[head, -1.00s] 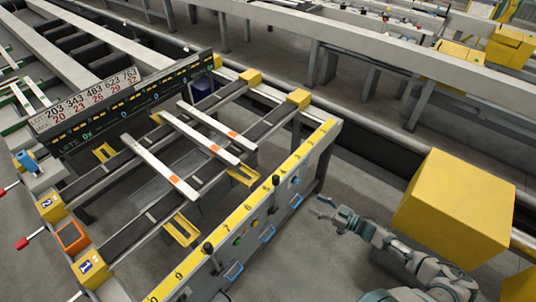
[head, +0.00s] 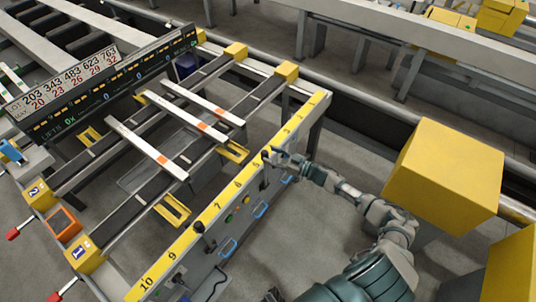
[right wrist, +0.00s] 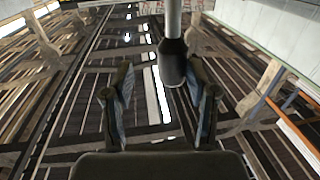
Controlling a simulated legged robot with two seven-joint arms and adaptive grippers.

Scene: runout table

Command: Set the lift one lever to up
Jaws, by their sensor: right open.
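My right gripper (head: 273,156) is at the yellow numbered rail on the front of the runout table, near the number 5. It is open. In the right wrist view a lever (right wrist: 173,68) with a black grip and grey shaft stands between the spread fingers, closer to the right finger; I cannot tell if it touches. In the head view this lever is mostly hidden by the gripper. A second black-knobbed lever (head: 198,228) stands farther left along the panel. No label shows which lever is lift one. My left gripper is out of view.
Blue handles (head: 228,247) and small green and yellow buttons (head: 230,217) sit on the panel's front face. A large yellow box (head: 445,175) stands right of my arm. White bars (head: 202,103) lie across the table. The display board (head: 100,80) is behind them.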

